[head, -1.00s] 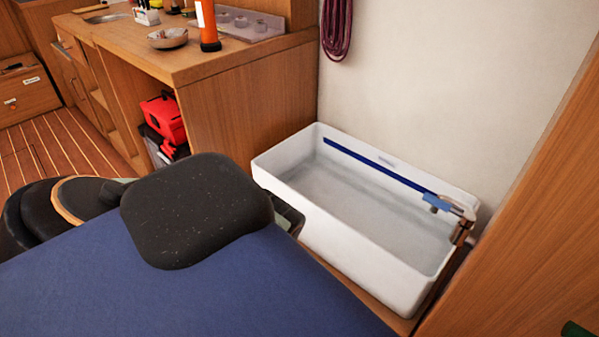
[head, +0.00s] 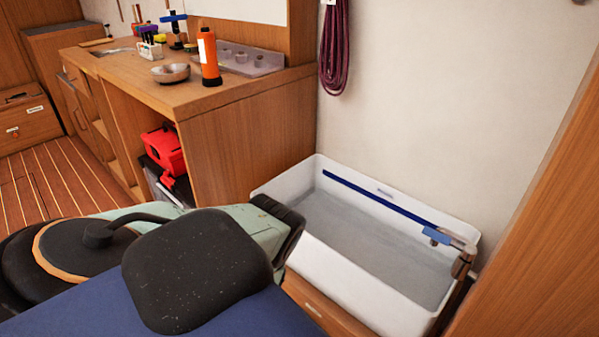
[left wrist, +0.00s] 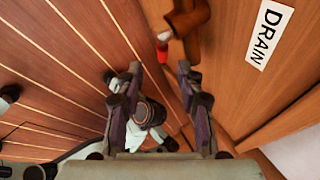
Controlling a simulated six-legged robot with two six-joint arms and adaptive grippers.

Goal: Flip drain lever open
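In the left wrist view, the drain lever (left wrist: 163,50) shows as a small red-tipped piece beside a brown, copper-like pipe fitting (left wrist: 187,22). A white label reading DRAIN (left wrist: 269,34) is on the wood panel to the right. My left gripper (left wrist: 150,76) is open, its two fingers apart, with the red tip lying in the picture between and just beyond the fingertips. No contact is visible. In the head view, the white basin (head: 292,240) stands against the wall; the drain lever is hidden there. My right gripper is in neither view.
A wooden counter (head: 250,130) with an orange bottle (head: 208,57) and a metal bowl (head: 171,73) stands left. A red case (head: 164,150) sits below it. Purple coiled line (head: 334,50) hangs on the wall.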

